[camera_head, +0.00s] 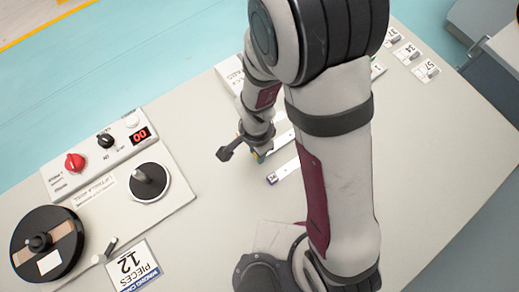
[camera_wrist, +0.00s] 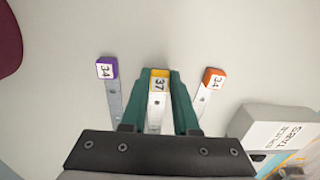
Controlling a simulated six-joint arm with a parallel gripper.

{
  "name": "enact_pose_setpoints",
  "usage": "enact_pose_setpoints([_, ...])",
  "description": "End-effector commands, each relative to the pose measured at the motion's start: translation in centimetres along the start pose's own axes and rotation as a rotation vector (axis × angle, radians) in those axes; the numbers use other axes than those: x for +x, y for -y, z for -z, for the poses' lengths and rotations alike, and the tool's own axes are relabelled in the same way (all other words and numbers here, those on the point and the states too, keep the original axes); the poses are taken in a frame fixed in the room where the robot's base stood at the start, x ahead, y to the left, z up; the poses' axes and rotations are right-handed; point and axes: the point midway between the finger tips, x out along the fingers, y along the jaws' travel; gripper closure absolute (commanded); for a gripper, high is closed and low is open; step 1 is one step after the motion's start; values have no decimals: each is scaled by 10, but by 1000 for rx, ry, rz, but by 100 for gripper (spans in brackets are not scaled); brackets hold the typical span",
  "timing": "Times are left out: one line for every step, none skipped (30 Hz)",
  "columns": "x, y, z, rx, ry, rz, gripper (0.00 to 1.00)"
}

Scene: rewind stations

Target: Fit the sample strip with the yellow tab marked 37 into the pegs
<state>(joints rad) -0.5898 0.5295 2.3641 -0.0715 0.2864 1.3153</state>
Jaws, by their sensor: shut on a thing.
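The strip with the yellow tab marked 37 (camera_wrist: 160,84) is between the green fingers of my gripper (camera_wrist: 160,78) in the wrist view. The gripper is shut on it, with the tab at the fingertips and the white strip running back toward the palm. In the head view my gripper (camera_head: 248,150) is low over the table, mostly behind my arm, with a little yellow showing beside it. I cannot tell whether the strip touches the table. Two small upright posts (camera_head: 104,250) stand at lower left in the head view; I cannot tell if these are the pegs.
A purple-tab strip marked 34 (camera_wrist: 108,70) lies left of my gripper, an orange-tab strip marked 34 (camera_wrist: 213,79) right. A splice tabs box (camera_wrist: 278,135) is close at right. The rewind station (camera_head: 100,155), a dark reel (camera_head: 48,245) and a 12 pieces card (camera_head: 135,268) are at left.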

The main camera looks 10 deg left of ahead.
Motion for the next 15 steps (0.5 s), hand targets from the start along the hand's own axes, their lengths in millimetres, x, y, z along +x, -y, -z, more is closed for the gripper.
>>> enact_pose_setpoints([-8, 1, 0, 0, -1, 4, 100])
enact_pose_setpoints([-13, 1, 0, 1, -1, 4, 100])
enact_pose_setpoints([-22, 1, 0, 1, -1, 5, 100])
enact_pose_setpoints([-29, 1, 0, 1, -1, 6, 100])
enact_pose_setpoints([-34, -2, 4, 4, -1, 5, 100])
enact_pose_setpoints([-39, -9, 12, 7, -1, 3, 100])
enact_pose_setpoints([-42, -14, 17, 8, -1, 3, 100])
enact_pose_setpoints([-46, -19, 22, 8, -1, 3, 100])
enact_pose_setpoints([-52, -25, 30, 8, -1, 4, 100])
enact_pose_setpoints([-56, -30, 35, 8, -2, 4, 100])
enact_pose_setpoints([-61, -35, 40, 9, -2, 3, 100])
enact_pose_setpoints([-66, -41, 48, 8, -2, 3, 100])
enact_pose_setpoints([-71, -46, 53, 8, -2, 5, 100])
enact_pose_setpoints([-75, -51, 58, 9, -2, 4, 100])
enact_pose_setpoints([-80, -56, 65, 9, -2, 3, 100])
